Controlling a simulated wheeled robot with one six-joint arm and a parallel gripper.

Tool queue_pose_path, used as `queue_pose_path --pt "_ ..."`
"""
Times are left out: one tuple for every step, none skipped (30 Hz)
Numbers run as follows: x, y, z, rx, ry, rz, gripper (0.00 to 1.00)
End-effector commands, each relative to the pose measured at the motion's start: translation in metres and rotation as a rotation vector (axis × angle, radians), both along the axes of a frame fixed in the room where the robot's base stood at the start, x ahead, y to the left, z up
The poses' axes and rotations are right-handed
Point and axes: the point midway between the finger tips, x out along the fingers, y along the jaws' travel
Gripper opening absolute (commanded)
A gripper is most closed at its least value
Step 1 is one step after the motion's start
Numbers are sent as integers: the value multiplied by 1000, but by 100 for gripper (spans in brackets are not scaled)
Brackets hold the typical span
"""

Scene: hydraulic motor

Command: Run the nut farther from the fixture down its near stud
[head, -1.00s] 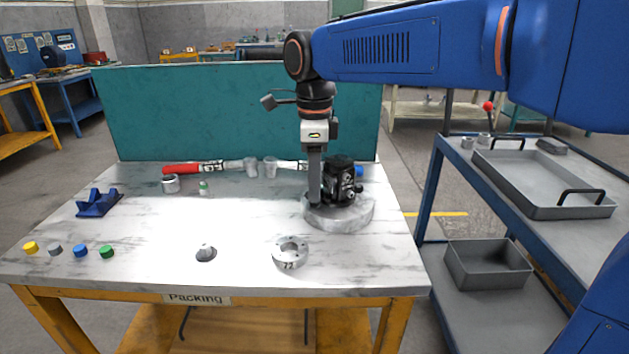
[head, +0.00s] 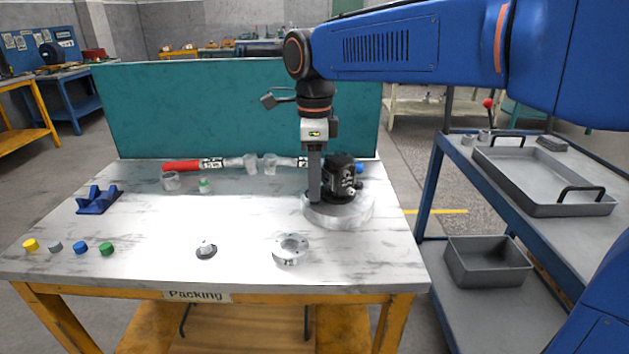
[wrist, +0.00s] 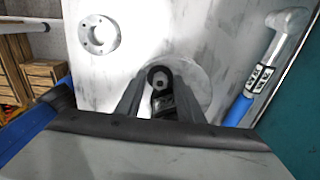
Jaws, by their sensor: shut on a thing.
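The black hydraulic motor (head: 341,175) stands on a round grey base (head: 352,215) at the right of the table. My gripper (head: 314,202) points straight down at the motor's left side, its tips low by the base. In the wrist view my gripper (wrist: 157,88) has a finger on each side of a black rounded part of the motor (wrist: 160,78). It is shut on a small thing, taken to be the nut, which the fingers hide. The stud and the other nut cannot be made out in either view.
A grey ring flange (head: 291,250) and a small grey knob-like part (head: 206,251) lie in front. A blue cradle (head: 98,200) and coloured caps (head: 80,249) are at left. Mid-table is clear.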

Motion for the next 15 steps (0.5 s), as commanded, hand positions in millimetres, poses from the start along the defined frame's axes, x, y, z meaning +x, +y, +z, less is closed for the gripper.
queue_pose_path --pt "0 0 3 2 -3 0 27" --pt "0 0 4 2 -3 0 27" --pt "0 0 5 2 -3 0 27" --pt "0 0 6 2 -3 0 27" --pt "0 0 7 2 -3 0 27" --pt "0 0 7 2 -3 0 27" --pt "0 0 8 2 -3 0 27" --pt "0 0 8 2 -3 3 27" --pt "0 0 8 2 -3 14 27" --pt "0 0 8 2 -3 27 27" --pt "0 0 8 2 -3 47 27" --pt "0 0 8 2 -3 80 27" --pt "0 0 8 2 -3 109 27" --pt "0 0 8 2 -3 140 27" --pt "0 0 8 2 -3 181 27"
